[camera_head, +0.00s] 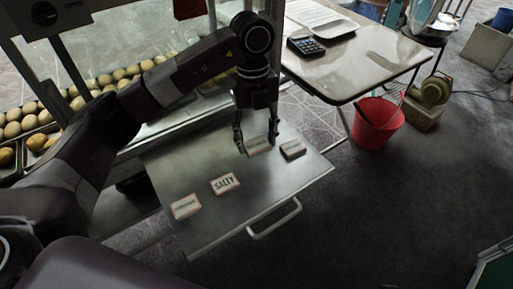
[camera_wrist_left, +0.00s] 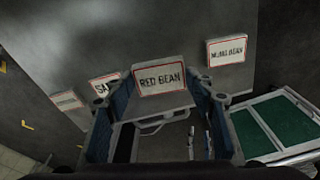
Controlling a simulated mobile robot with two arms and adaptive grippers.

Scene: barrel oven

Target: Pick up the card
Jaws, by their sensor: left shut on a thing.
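My left gripper (camera_head: 257,144) is over the metal tray shelf (camera_head: 205,238), shut on the RED BEAN card (camera_wrist_left: 160,79). That card (camera_head: 259,147) sits between the two fingertips; I cannot tell whether it still touches the shelf. The MUNG BEAN card (camera_wrist_left: 227,51) is just right of the gripper and also shows in the head view (camera_head: 293,149). The SALTY card (camera_head: 225,183) lies nearer and to the left, partly hidden behind a finger in the left wrist view (camera_wrist_left: 102,86). Another card (camera_head: 186,206) lies at the near left, its text too small to read.
A handle (camera_head: 274,219) sticks out from the shelf's front edge. Behind the shelf is a glass case with rows of round buns (camera_head: 30,121). A table (camera_head: 370,58) with a calculator (camera_head: 306,46) and a red bucket (camera_head: 377,123) are to the right. The dark floor in front is clear.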

